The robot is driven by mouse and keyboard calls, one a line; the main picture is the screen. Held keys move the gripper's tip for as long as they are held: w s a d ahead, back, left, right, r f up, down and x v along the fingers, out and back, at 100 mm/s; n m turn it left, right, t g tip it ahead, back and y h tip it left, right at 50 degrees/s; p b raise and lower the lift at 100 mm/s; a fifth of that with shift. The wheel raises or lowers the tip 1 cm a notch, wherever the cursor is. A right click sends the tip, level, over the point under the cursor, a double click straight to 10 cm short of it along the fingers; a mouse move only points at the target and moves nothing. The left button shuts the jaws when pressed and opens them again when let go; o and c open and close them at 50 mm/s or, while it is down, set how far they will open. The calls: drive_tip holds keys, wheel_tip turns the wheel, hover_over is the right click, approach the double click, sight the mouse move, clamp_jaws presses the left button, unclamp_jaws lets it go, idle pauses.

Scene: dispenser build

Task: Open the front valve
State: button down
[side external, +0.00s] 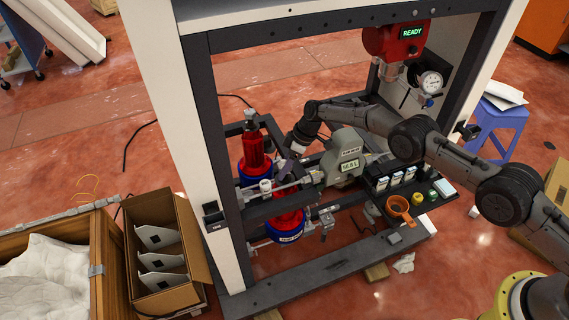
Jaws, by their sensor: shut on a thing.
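My gripper (287,169) reaches down and left into the frame, over the grey pipework between the two red cylinders. It is shut on a small part of the pipework, probably a valve handle; its jaws hide most of that part. A grey valve (326,219) with a downward outlet shows at the front, below and right of my gripper and apart from it. I cannot tell from this view which valve is the front one or how far its handle is turned.
A red cylinder (256,158) stands behind and a second red and blue one (287,224) in front.

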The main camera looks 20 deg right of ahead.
idle(0.6)
drive_tip(key=shift+c, duration=1.3)
unclamp_jaws()
drive_tip(key=shift+r, duration=3.5)
